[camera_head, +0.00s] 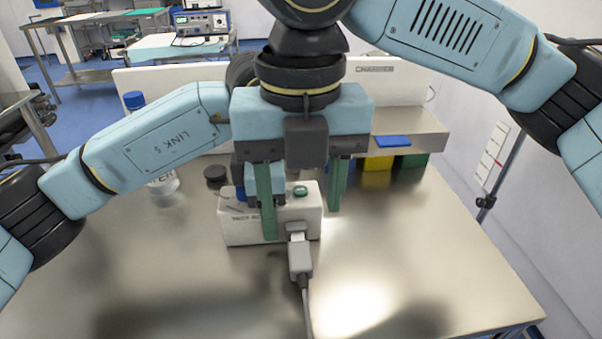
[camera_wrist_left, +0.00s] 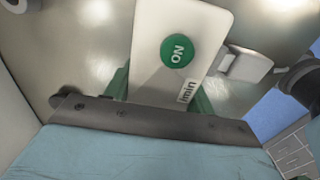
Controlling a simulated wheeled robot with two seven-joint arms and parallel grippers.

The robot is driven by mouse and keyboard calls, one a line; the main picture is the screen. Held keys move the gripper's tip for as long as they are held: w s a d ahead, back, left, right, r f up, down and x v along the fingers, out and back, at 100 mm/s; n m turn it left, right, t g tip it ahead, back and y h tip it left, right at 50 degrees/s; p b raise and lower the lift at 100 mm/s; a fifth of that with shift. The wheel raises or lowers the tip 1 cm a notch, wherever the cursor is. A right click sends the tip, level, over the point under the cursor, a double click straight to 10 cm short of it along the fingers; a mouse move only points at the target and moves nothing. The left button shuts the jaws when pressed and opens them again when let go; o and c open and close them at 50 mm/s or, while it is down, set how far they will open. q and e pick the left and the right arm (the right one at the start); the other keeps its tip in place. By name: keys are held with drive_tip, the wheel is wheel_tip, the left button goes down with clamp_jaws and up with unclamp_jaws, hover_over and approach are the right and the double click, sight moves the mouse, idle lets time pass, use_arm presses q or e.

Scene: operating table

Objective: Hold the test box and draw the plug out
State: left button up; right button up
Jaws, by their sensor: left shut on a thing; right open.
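The test box (camera_head: 270,222) is white with a green button and stands on the metal table. In the left wrist view the box (camera_wrist_left: 150,45) lies between the green fingers of my left gripper (camera_wrist_left: 160,98), which is shut on it. The grey plug (camera_head: 300,262) sits at the box's front face, with its cable running toward the near edge. The plug (camera_wrist_left: 246,66) also shows at the box's side in the left wrist view. My right gripper (camera_head: 302,222) is open above the box and plug, its fingers apart. It hides part of the box and most of my left gripper.
The metal table (camera_head: 170,280) is clear at front left and right. A raised shelf (camera_head: 415,140) with a blue pad (camera_head: 393,141) and coloured blocks (camera_head: 377,168) is at back right.

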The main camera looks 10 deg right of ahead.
sight(301, 259)
wheel_tip(301, 259, down, 10)
drive_tip(key=shift+f, duration=0.2)
drive_tip(key=shift+c, duration=0.3)
clamp_jaws()
drive_tip(key=shift+r, duration=0.1)
drive_tip(key=shift+r+g, duration=0.1)
drive_tip(key=shift+g, duration=0.2)
idle(0.3)
drive_tip(key=shift+s, duration=1.85)
idle(1.2)
drive_tip(key=shift+s, duration=0.75)
wheel_tip(301, 259, up, 8)
drive_tip(key=s, duration=0.2)
drive_tip(key=shift+f, duration=0.25)
idle(0.4)
